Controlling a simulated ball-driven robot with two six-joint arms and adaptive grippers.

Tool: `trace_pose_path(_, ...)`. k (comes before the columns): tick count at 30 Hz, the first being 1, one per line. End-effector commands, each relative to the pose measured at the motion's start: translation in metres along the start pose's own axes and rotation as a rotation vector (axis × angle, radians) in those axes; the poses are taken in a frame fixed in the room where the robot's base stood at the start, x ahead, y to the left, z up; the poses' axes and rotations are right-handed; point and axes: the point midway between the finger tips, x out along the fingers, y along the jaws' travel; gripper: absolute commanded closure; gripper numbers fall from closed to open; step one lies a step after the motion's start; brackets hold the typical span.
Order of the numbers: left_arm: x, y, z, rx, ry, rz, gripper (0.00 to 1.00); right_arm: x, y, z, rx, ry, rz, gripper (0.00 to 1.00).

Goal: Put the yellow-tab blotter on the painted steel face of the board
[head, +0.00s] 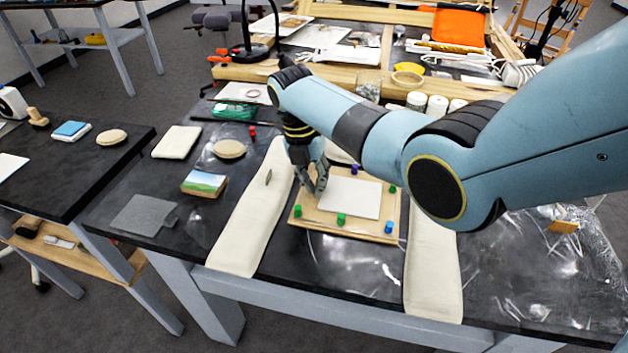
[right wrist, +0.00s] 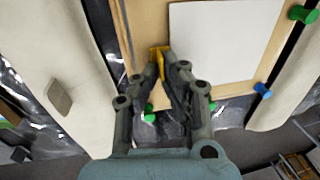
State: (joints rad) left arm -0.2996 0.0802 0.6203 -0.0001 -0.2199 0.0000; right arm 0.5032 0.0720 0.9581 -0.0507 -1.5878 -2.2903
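A wooden board (head: 363,231) lies flat on the dark table, with a flat white rectangle (head: 350,197) on it. The rectangle also shows in the right wrist view (right wrist: 217,42); I cannot tell if it is the blotter or the board's painted face. My right gripper (head: 318,188) points down at the left edge of the rectangle. In the right wrist view its fingertips (right wrist: 165,56) are close together with a yellow tab (right wrist: 155,55) between them. Whether the tab joins the white rectangle is hidden by the fingers. My left gripper is not in view.
Several green and blue pegs, such as a green one (head: 341,219), stand around the board's edges. Long cream pads (head: 244,227) (head: 433,275) flank the board. A grey tabbed sheet (head: 144,214) and a painted block (head: 203,183) lie left. Clear film (head: 560,285) covers the right.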

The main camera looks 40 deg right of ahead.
Motion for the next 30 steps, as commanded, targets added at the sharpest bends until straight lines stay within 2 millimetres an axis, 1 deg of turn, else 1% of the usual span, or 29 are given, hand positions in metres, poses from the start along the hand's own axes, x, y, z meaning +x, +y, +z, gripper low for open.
trace_pose_path(7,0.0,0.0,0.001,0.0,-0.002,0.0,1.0,0.0,0.0,0.0,0.0,0.0,0.0,1.0)
trace_pose_path(9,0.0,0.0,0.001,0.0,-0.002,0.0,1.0,0.0,0.0,0.0,0.0,0.0,0.0,0.89)
trace_pose_path(14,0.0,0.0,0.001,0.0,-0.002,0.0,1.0,0.001,0.0,0.0,0.0,0.0,0.0,0.68)
trace_pose_path(23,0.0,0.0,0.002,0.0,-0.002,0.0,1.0,-0.002,0.0,0.0,0.0,0.0,0.001,0.67)
trace_pose_path(26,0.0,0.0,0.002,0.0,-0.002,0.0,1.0,-0.011,0.001,0.0,0.0,-0.001,0.002,0.67)
trace_pose_path(29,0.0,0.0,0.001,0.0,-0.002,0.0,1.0,-0.03,0.001,0.0,0.0,-0.002,0.003,0.67)
trace_pose_path(30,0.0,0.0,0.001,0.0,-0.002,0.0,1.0,-0.039,0.001,0.001,0.0,-0.003,0.003,0.67)
